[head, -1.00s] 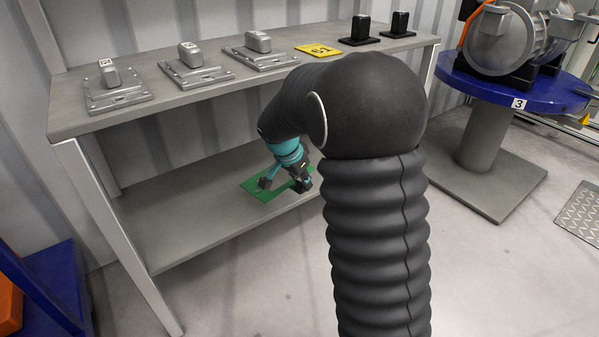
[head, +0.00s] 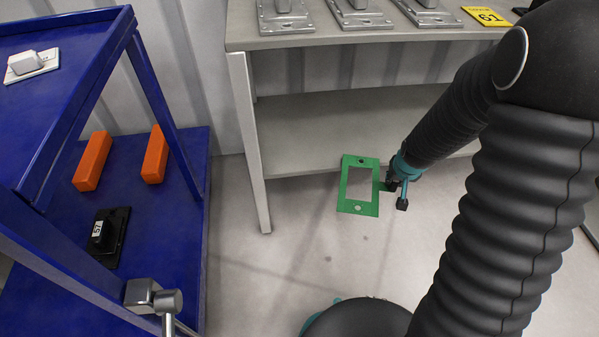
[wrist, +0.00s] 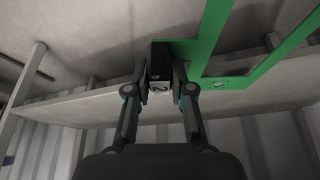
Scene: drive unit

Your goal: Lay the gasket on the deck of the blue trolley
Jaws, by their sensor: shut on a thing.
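The gasket (head: 346,185) is a flat green rectangular frame with a large window and a small tab. In the head view my gripper (head: 392,185) is shut on its tab at the right side and holds it in the air in front of the grey bench. In the wrist view the gasket (wrist: 212,42) runs from the jaws (wrist: 160,72) off to the upper right. The blue trolley stands at the left in the head view, with an upper deck (head: 62,75) and a lower deck (head: 150,220).
A white block on a plate (head: 32,63) sits on the trolley's upper deck. Two orange bars (head: 92,162) and a black part (head: 108,236) lie on its lower deck. The grey bench (head: 300,42) carries several metal parts and a yellow plate (head: 487,15). Open floor (head: 290,265) lies between.

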